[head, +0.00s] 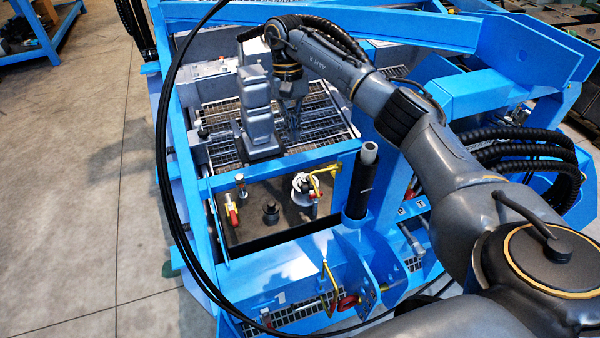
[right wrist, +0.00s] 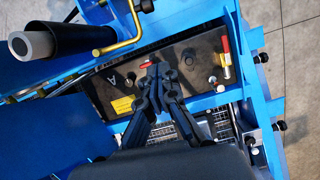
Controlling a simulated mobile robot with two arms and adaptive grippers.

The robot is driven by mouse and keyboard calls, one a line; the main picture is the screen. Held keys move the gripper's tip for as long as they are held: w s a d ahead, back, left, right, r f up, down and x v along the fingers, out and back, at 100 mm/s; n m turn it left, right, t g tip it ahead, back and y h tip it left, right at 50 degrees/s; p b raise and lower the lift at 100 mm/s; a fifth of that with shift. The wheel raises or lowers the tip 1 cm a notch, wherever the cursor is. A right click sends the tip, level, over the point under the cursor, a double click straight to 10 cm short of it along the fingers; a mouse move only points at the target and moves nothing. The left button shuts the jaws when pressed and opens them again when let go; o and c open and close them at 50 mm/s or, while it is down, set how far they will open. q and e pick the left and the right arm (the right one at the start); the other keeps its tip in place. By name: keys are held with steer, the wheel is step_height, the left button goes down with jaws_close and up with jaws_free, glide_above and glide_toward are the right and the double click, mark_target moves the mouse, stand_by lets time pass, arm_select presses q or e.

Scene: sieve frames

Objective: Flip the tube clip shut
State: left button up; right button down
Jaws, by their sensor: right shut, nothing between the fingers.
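A black tube (head: 360,192) with a grey end stands upright at the front of the blue frame. It also shows at the upper left of the right wrist view (right wrist: 72,39). A bent yellow bar (head: 326,168) is beside the tube, and it shows in the right wrist view (right wrist: 128,38). I cannot tell for sure which part is the tube clip, or its position. My right gripper (head: 293,132) hangs beyond the tube, over the grated area. In the right wrist view its fingertips (right wrist: 159,70) are together and empty, apart from the tube and bar. My left gripper is out of view.
A dark panel (head: 248,232) carries a red-handled valve (head: 233,216), a black knob (head: 270,212) and a white round fitting (head: 301,190). Black cables (head: 162,150) loop along the left of the blue frame. Another yellow lever (head: 330,285) is low in front. Open concrete floor lies left.

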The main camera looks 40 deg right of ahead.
steer(key=s+a+f+p, duration=0.2)
steer(key=s+f+p, duration=0.3)
steer(key=f, duration=0.4)
steer(key=shift+s, duration=0.6)
steer(key=shift+s+d, duration=0.1)
steer(key=shift+s, duration=0.1)
